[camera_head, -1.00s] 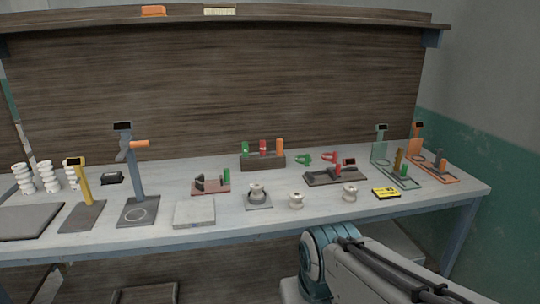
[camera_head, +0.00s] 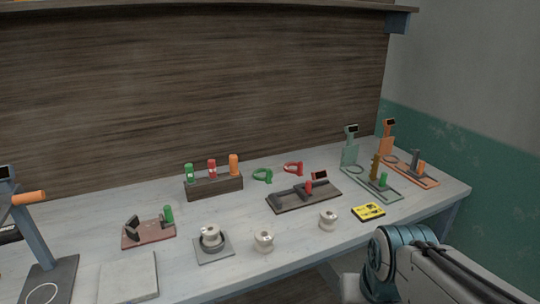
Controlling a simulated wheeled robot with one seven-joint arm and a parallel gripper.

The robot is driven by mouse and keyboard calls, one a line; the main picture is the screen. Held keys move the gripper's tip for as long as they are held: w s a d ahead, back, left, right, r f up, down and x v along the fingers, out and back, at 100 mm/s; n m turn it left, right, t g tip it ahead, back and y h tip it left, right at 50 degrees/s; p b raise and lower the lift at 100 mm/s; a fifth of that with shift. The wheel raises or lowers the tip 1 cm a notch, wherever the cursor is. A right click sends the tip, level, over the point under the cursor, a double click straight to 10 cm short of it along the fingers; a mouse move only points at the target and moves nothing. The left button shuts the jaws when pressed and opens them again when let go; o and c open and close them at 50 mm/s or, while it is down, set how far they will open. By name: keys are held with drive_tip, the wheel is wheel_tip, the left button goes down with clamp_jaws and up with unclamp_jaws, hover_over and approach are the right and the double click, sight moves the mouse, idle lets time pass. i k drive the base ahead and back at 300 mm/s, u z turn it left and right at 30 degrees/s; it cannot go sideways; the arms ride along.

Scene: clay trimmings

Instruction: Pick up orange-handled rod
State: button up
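An orange handle (camera_head: 233,165) stands upright at the right end of a dark wooden rack (camera_head: 214,187), beside a red handle (camera_head: 212,168) and a green handle (camera_head: 189,173). Any rod below it is hidden in the rack. Another orange handle (camera_head: 28,198) sticks out sideways from a blue-grey stand (camera_head: 35,240) at the left edge. My gripper is out of view; only part of my arm shows at the bottom right.
The pale bench (camera_head: 240,226) holds a dark fixture (camera_head: 303,196), a green fixture (camera_head: 372,183), green and red rings, several white spools, a yellow box (camera_head: 368,212) and a grey slab (camera_head: 128,277). The bench's front edge is near my arm.

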sight(233, 158)
drive_tip(key=u, duration=0.25)
drive_tip(key=i, duration=1.1)
drive_tip(key=u, duration=0.65)
